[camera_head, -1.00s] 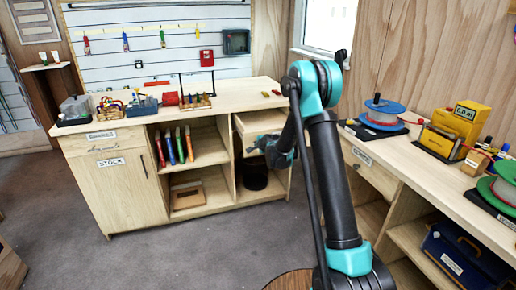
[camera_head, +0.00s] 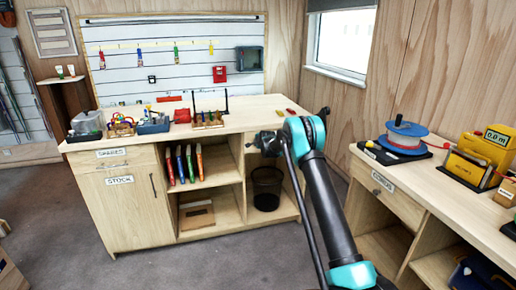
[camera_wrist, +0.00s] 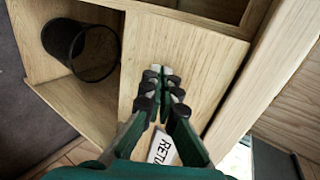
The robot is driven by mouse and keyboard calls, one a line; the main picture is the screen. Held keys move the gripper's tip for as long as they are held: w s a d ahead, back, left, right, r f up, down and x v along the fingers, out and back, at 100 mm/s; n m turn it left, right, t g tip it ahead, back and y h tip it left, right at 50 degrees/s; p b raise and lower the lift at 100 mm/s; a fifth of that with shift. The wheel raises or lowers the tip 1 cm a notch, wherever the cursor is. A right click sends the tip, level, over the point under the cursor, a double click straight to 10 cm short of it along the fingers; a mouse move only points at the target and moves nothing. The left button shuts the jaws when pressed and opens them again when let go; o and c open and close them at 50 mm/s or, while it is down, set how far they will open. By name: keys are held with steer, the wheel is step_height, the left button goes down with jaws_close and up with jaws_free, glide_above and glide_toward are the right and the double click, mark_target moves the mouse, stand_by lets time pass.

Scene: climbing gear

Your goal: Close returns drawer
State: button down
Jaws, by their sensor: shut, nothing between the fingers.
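The returns drawer (camera_head: 250,138) is at the top of the counter's right-hand bay, above a black bin. Its plain wooden front (camera_wrist: 188,65) fills the middle of the wrist view and looks flush with the counter frame. A partly hidden label reading "RETU" (camera_wrist: 162,149) shows on it. My gripper (camera_head: 264,143) is at the drawer front, and in the wrist view its fingertips (camera_wrist: 163,75) are together and empty, over the front. I cannot tell whether they touch it. The fingers and arm hide part of the front.
The black bin (camera_head: 266,188) stands in the open bay below the drawer. Small gear and trays (camera_head: 206,121) stand on the counter top (camera_head: 240,118). A side bench (camera_head: 425,190) with a spool (camera_head: 404,137) is at right. Open floor lies in front.

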steer(key=shift+w+a+r, duration=0.1)
steer(key=shift+w+a, duration=0.1)
steer(key=shift+w, duration=0.35)
steer(key=shift+w+a, duration=0.15)
steer(key=shift+w, duration=0.35)
steer(key=shift+d, duration=0.1)
